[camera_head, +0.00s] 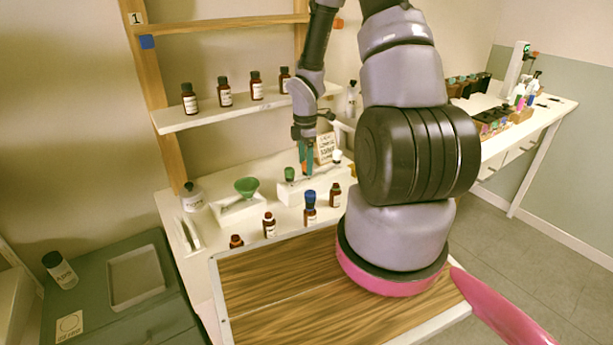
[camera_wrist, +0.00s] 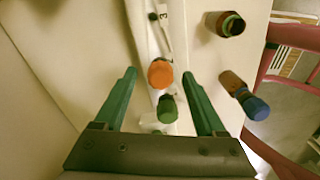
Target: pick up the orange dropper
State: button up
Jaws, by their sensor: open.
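The orange dropper (camera_wrist: 160,73) shows its round orange top in the wrist view, between and a little beyond the tips of my gripper's two green fingers. My gripper (camera_wrist: 158,76) is open, pointing down at the holder, and nothing is clamped in it. A green dropper (camera_wrist: 167,108) stands close to the orange one, nearer the gripper's palm. In the head view my gripper (camera_head: 306,172) is over the white holder (camera_head: 291,194) on the table. The green dropper (camera_head: 289,174) shows left of the fingers there; the orange one is mostly hidden behind them.
A blue-capped bottle (camera_head: 310,206) and several brown bottles stand in front of the holder. A green funnel (camera_head: 247,186) is to the left. A shelf (camera_head: 205,116) with brown bottles is above and behind. A small label card (camera_head: 325,148) stands behind the gripper.

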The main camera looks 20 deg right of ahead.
jog(key=shift+f, duration=0.4)
jog(key=c, duration=0.8)
notch_tip(320, 180, up, 10)
jog(key=shift+r, duration=0.1)
